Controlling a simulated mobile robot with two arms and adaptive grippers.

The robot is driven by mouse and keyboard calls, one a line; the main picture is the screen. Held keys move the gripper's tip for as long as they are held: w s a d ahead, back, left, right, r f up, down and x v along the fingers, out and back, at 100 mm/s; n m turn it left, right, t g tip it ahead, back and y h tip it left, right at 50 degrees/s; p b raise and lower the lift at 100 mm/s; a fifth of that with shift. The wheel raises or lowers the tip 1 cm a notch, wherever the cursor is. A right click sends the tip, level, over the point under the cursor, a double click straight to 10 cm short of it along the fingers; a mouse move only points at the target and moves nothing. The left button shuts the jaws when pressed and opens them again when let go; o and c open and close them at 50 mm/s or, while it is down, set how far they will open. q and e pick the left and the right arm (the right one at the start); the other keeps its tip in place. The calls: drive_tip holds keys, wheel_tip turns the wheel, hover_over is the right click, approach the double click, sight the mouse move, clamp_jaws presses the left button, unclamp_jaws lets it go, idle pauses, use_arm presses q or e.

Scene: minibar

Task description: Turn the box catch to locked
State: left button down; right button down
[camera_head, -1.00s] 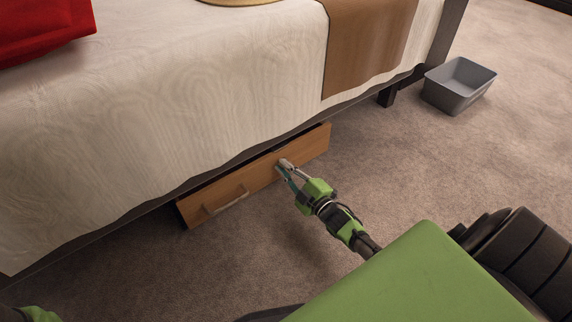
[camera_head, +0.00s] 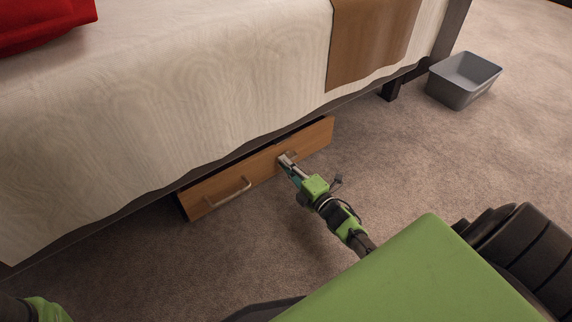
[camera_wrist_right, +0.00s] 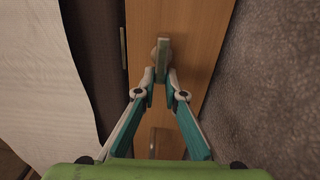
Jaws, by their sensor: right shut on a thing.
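The wooden box (camera_head: 209,190) sits under the edge of the bed, its long brown front facing me. The box catch (camera_wrist_right: 162,58) is a small bar on a round base on that front. In the wrist view it runs roughly lengthwise between my fingertips. My right gripper (camera_head: 286,161) reaches the right half of the box front, and its fingers also show in the right wrist view (camera_wrist_right: 161,82). It is shut on the catch. In the head view the fingers cover much of the catch.
A metal pull handle (camera_head: 229,197) is on the left half of the box front. The bed (camera_head: 190,90) with its pale cover overhangs the box. A grey bin (camera_head: 463,80) stands on the carpet at the upper right. The carpet in front of the box is clear.

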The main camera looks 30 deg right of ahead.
drive_tip(key=shift+f, duration=0.1)
drive_tip(key=c, duration=2.1)
unclamp_jaws()
wheel_tip(320, 180, up, 10)
drive_tip(key=shift+r, duration=0.1)
